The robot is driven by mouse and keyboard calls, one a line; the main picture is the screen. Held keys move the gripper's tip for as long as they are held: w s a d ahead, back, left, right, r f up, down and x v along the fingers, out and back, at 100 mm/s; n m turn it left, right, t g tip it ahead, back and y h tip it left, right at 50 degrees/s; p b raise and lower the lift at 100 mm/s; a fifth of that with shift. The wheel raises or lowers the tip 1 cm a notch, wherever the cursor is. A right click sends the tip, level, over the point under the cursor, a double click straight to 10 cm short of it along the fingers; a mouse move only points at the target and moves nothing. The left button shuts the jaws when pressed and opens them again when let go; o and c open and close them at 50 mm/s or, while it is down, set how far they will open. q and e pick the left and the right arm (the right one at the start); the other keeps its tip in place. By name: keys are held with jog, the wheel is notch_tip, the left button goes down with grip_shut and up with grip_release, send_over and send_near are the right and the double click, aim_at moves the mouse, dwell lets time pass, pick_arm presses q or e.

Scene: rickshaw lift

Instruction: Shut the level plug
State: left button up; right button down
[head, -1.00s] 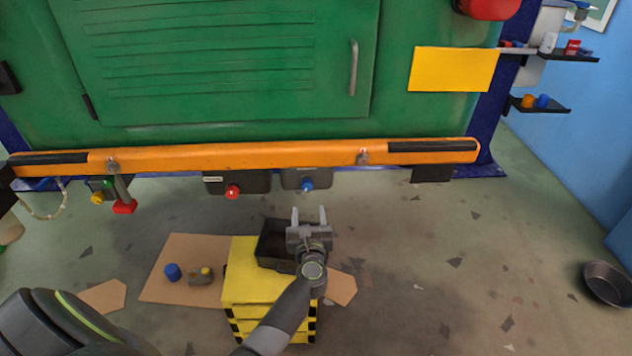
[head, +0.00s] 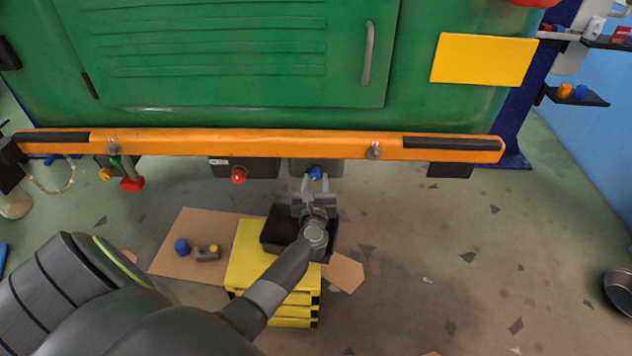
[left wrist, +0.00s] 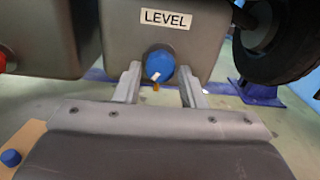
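The level plug is a blue round knob (head: 315,172) on the front of a dark grey housing under the orange bumper. In the left wrist view, the blue plug (left wrist: 160,65) sits below a white "LEVEL" label (left wrist: 166,19) on the grey housing (left wrist: 207,42). It has a pale mark on its face, and a small orange-brown bit shows just under it. My left gripper (head: 316,184) is open, its fingertips pointing at the plug. In the left wrist view, my left gripper's fingers (left wrist: 160,78) stand either side of the plug, with gaps visible. My right gripper is not in view.
A red plug (head: 238,176) sits on the housing to the left. The orange bumper (head: 250,145) runs above. A black tray (head: 270,241) on a yellow stand (head: 247,267) lies under my left gripper. A cardboard sheet (head: 175,262) holds a loose blue cap (head: 181,246).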

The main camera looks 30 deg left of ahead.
pick_arm(q)
jog(key=c, duration=0.6)
jog(key=shift+o, duration=0.2)
